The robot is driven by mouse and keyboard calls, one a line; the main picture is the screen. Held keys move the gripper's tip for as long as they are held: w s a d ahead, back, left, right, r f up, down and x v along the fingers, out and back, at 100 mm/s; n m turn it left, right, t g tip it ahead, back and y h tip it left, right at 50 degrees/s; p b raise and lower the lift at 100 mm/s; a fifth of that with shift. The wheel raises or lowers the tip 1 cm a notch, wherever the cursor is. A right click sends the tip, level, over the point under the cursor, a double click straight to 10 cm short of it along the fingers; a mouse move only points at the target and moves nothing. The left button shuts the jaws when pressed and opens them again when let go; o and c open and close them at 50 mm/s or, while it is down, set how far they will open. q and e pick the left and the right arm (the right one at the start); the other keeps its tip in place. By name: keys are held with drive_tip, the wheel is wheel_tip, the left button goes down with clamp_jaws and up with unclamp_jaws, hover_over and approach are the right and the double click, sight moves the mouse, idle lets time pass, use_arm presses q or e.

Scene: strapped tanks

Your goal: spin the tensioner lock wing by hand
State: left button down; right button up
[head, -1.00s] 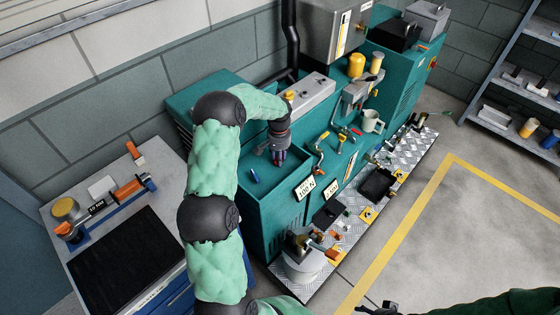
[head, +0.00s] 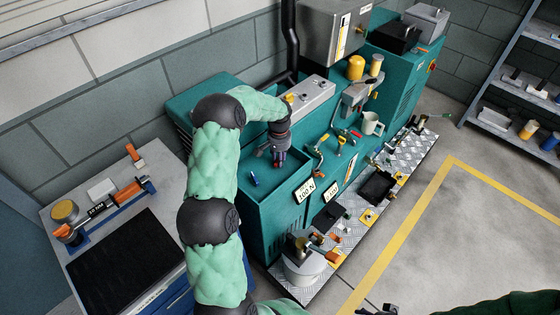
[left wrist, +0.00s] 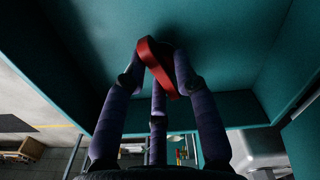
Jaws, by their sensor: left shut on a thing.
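My left gripper (head: 279,158) reaches down into the open teal bin (head: 300,172) in the head view. In the left wrist view its purple fingers (left wrist: 158,75) are shut on a red flat, looped piece (left wrist: 157,66) close to a teal surface. I cannot tell whether this piece is the tensioner lock wing. Its far end is hidden. A small blue object (head: 254,180) lies in the bin, apart from the gripper. My right gripper (head: 380,309) shows only as a dark shape at the bottom edge, so its jaws cannot be read.
A workbench (head: 160,220) with a dark mat and an orange-handled fixture stands at left. Hand tools and a pale mug (head: 371,124) lie on the teal top. A grey canister (head: 303,266) stands on the metal plate in front.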

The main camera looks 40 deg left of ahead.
use_arm(q)
drive_tip(key=shift+a+r, duration=0.15)
drive_tip(key=shift+a, duration=0.1)
drive_tip(key=shift+r+m+p, duration=0.1)
drive_tip(key=shift+m+p, duration=0.4)
drive_tip(key=shift+m, duration=0.3)
drive_tip(key=shift+m+p, duration=0.55)
drive_tip(key=shift+m, duration=1.05)
drive_tip(key=shift+m+p, duration=0.45)
drive_tip(key=shift+m, duration=0.35)
drive_tip(key=shift+a+m+p, duration=0.1)
drive_tip(key=shift+m+p, duration=0.3)
drive_tip(key=shift+m, duration=1.2)
